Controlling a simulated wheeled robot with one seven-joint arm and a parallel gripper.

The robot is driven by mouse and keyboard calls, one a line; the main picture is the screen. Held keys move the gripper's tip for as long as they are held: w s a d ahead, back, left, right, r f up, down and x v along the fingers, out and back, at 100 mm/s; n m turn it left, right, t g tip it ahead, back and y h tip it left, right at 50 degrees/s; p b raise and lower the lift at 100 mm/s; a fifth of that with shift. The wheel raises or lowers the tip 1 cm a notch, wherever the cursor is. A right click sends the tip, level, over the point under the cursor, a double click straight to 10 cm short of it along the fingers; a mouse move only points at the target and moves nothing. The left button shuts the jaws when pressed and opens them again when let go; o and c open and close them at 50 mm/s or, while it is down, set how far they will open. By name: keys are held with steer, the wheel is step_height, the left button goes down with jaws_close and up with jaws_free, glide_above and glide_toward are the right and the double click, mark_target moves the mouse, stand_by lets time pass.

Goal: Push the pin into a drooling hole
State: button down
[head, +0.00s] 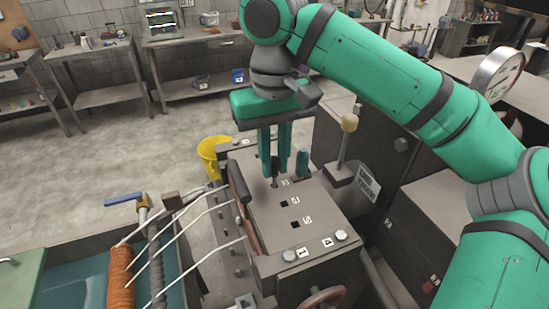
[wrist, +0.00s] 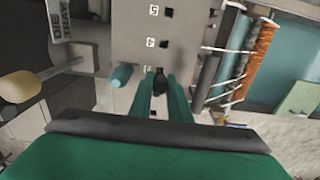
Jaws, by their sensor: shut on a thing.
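My gripper (head: 277,150) is above the far part of the grey top plate (head: 262,218), fingers pointing down and shut on a dark pin (head: 274,170). The wrist view shows the pin (wrist: 160,83) between the green fingertips. Its lower end is at or close to the plate beside a number label; I cannot tell whether it is in a hole. Two dark square holes show nearer in the head view, one hole (head: 283,204) and another hole (head: 295,225), each beside a number label. I see no clear dripping from either. A teal peg (head: 302,163) stands upright beside the fingers.
A lever with a yellow knob (head: 349,123) stands right of the plate. Several pale rods run from the plate's left side to an orange roll (head: 118,278). A yellow bucket (head: 213,155) is behind left. A round gauge (head: 500,75) is at the right.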

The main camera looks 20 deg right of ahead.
mark_target(274, 172)
steer(key=shift+f, duration=1.5)
stand_by(1.4)
steer(key=c, duration=1.6)
jaws_free()
step_height(274, 172, up, 10)
steer(key=shift+r, duration=0.35)
